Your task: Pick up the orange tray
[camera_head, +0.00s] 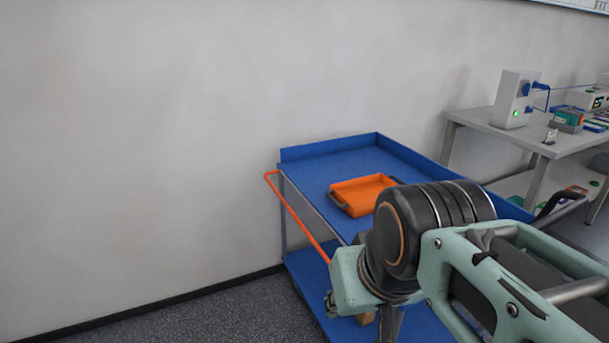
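The orange tray (359,193) lies on the blue top shelf of a cart, near the middle. It is shallow and has a dark handle at its left end and another at its right end. Its inside looks empty. My arm comes in from the lower right, in front of the cart, and its dark joint stands close to the tray's lower right side in the picture. My gripper cannot be made out; only a dark part at the bottom edge below the arm shows. I see nothing holding the tray.
The blue cart (317,173) has raised edges at the back and right, an orange push bar (298,220) on the left and a lower shelf. A pale wall stands behind it. A grey table (482,122) with devices stands at the right. Dark floor is free at the lower left.

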